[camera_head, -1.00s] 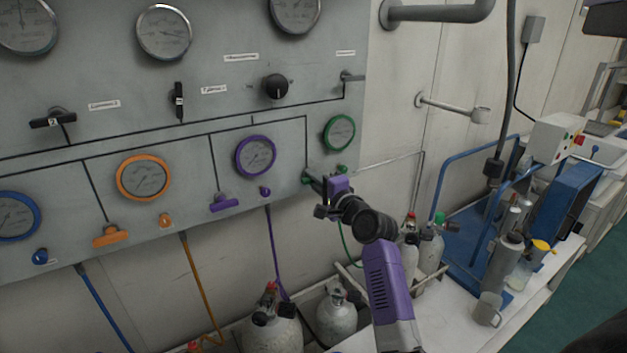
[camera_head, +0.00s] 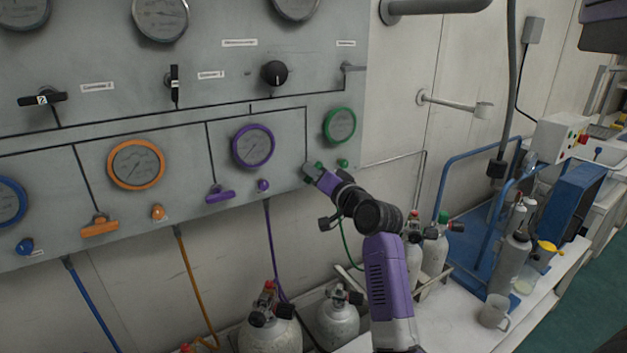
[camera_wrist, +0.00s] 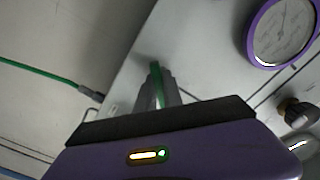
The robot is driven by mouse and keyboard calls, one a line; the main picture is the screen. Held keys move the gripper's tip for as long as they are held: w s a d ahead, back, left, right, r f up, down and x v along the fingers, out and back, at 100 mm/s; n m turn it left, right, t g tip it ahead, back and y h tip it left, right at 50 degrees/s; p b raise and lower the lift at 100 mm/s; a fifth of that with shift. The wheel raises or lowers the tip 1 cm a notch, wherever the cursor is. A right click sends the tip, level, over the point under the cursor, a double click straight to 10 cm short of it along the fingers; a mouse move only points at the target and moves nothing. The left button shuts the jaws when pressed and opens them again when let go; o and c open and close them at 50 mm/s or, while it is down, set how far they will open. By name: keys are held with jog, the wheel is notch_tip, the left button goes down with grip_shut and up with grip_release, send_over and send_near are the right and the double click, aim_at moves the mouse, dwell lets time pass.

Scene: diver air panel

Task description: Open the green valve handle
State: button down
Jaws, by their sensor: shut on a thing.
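The green valve handle (camera_head: 319,165) is on the grey panel below the green-ringed gauge (camera_head: 339,125), mostly hidden behind my gripper in the head view. My gripper (camera_head: 310,172) reaches it from the lower right. In the wrist view the green handle (camera_wrist: 157,88) shows as a narrow upright strip between the fingers of my gripper (camera_wrist: 159,92). The fingers are shut on it. A small green knob (camera_head: 343,163) is just right of the handle.
The purple handle (camera_head: 219,194) and orange handle (camera_head: 100,227) are on the panel to the left. A green hose (camera_head: 349,245) hangs below the gripper. Gas cylinders (camera_head: 338,316) stand below. A bench with a blue frame (camera_head: 477,240) is at right.

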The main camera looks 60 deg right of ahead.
jog(key=n+b, duration=0.2)
jog(key=n, duration=0.1)
jog(key=shift+f+n, duration=0.2)
jog(key=shift+n, duration=0.1)
jog(key=shift+n+b, duration=0.7)
jog(key=shift+n, duration=0.8)
jog(key=c, duration=1.5)
grip_release()
jog(key=shift+r, duration=0.15)
